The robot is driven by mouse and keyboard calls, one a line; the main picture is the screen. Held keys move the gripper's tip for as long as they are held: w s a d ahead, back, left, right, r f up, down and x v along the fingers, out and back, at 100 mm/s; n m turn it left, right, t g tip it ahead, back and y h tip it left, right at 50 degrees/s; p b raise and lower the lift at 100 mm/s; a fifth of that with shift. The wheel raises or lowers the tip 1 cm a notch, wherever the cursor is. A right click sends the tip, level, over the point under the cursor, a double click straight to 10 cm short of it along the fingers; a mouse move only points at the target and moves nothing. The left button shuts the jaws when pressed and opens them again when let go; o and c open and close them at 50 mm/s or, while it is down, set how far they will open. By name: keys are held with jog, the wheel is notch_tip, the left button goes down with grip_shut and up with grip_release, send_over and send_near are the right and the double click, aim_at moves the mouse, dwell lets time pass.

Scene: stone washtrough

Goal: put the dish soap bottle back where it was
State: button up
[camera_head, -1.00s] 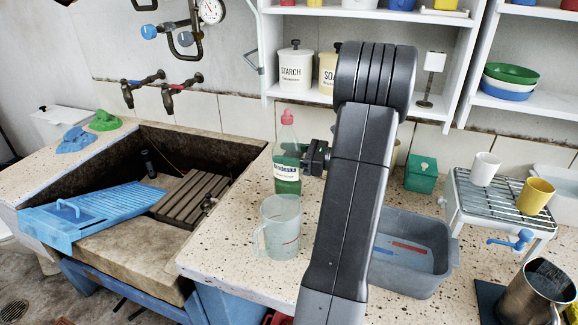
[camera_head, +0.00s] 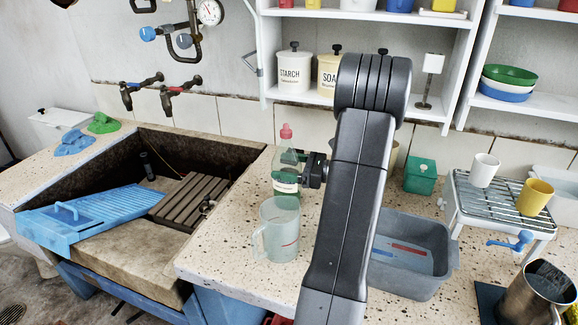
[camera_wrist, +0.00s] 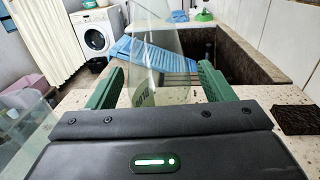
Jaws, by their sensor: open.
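The dish soap bottle (camera_head: 286,187), clear with green liquid, a pale label and a red cap, is upright on the speckled counter behind the measuring jug; its base is partly hidden. In the wrist view the see-through bottle (camera_wrist: 150,50) rises between the two green fingers. My gripper (camera_head: 301,168) is at the bottle's right side at mid-height. In the wrist view my gripper (camera_wrist: 158,80) is open, with one finger on each side of the bottle. Whether a finger still touches it cannot be told.
The clear measuring jug (camera_head: 281,230) stands close in front of the bottle. The stone trough (camera_head: 130,245) with a blue washboard (camera_head: 92,212) lies to the left. A grey basin (camera_head: 425,275) and a green box (camera_head: 420,177) are to the right. Shelves with a starch canister (camera_head: 294,72) hang behind.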

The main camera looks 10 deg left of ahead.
jog(key=shift+d+r, duration=0.1)
jog(key=shift+r, duration=0.1)
jog(key=s+d, duration=0.1)
jog(key=d, duration=1)
jog(key=shift+s+d, duration=0.15)
jog(key=shift+d, duration=0.25)
